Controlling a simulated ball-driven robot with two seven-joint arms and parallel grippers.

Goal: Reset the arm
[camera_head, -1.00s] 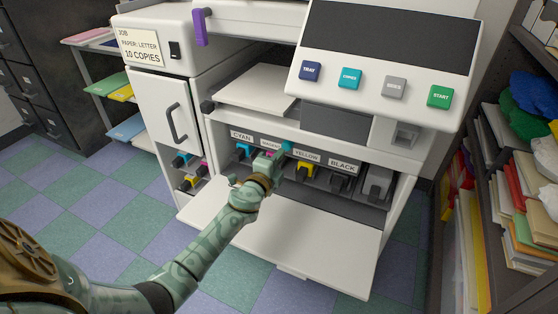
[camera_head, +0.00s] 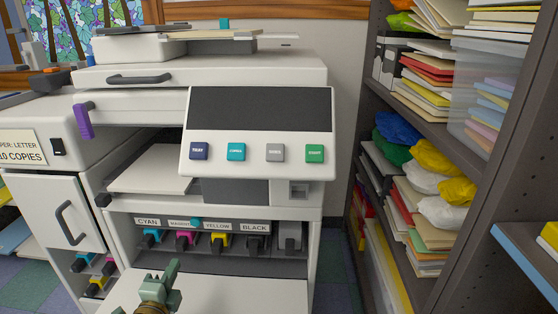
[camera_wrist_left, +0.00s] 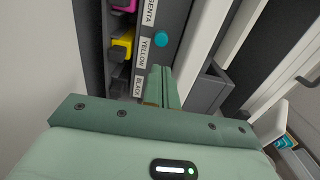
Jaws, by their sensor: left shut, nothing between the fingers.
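My left gripper (camera_head: 172,276) is at the bottom of the head view, in front of the copier's open toner bay and over its lowered white door (camera_head: 215,291). Its green fingers are closed together with nothing between them; they also show in the left wrist view (camera_wrist_left: 161,86). The cyan (camera_head: 152,237), magenta (camera_head: 186,239), yellow (camera_head: 220,240) and black (camera_head: 256,242) cartridges sit in labelled slots behind the gripper, apart from it. A small teal knob (camera_wrist_left: 161,40) shows by the labels in the left wrist view. My right gripper is not in view.
The copier's control panel (camera_head: 258,132) overhangs the bay. A side cabinet (camera_head: 58,212) with spare cartridges below stands at left. A dark shelf (camera_head: 446,133) with papers and bags rises at right. Floor shows between copier and shelf.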

